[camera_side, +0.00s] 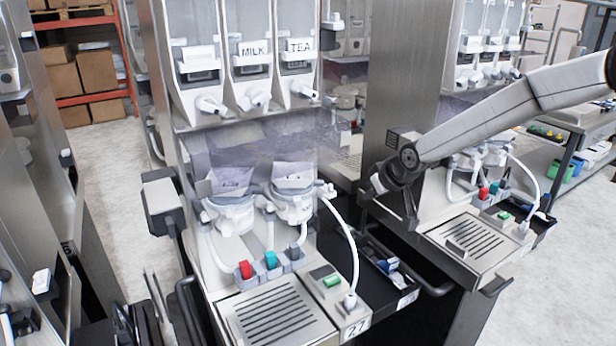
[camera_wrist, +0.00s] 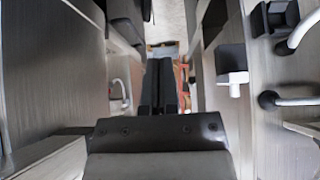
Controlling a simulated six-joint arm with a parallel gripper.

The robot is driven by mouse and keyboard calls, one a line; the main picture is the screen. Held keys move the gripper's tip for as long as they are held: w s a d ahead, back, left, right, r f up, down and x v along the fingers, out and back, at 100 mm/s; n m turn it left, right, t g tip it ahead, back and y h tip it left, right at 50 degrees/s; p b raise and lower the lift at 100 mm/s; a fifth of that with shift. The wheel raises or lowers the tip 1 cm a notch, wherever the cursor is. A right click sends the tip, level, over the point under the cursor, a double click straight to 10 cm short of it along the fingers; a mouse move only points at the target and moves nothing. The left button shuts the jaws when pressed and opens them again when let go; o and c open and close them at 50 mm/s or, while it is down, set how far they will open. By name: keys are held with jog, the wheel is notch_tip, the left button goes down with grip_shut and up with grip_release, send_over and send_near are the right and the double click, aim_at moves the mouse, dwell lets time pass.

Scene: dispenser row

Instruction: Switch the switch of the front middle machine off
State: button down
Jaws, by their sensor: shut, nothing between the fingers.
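The front middle machine (camera_side: 232,165) stands at the picture's centre, with canisters labelled MILK and TEA. A green rocker-like part (camera_side: 331,281) sits on its lower front panel, right of the drip grille. A dark box (camera_side: 165,222) with a pale top is on its left side. I cannot tell which part is the switch or its position. My gripper (camera_side: 411,215) points down at the right, beside the right-hand machine and apart from the green part. In the wrist view my gripper's dark fingers (camera_wrist: 165,85) are together and hold nothing.
Another machine (camera_side: 470,235) with a drip tray stands at the right, close to my arm. Dark panels of a machine (camera_side: 40,180) stand at the left. Red, teal and grey parts (camera_side: 270,262) and a white hose (camera_side: 342,225) stick out. Pale floor (camera_side: 110,160) shows between the machines.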

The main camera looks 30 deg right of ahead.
jog(key=shift+d, duration=0.15)
jog(key=shift+f, duration=0.1)
dwell(0.4)
send_over(350, 230)
jog(key=f, duration=0.5)
jog(key=s+f, duration=0.1)
jog(key=f, duration=0.5)
jog(key=shift+s, duration=0.25)
jog(key=shift+s+f, duration=0.1)
jog(key=shift+f, duration=0.35)
jog(key=shift+f, duration=0.1)
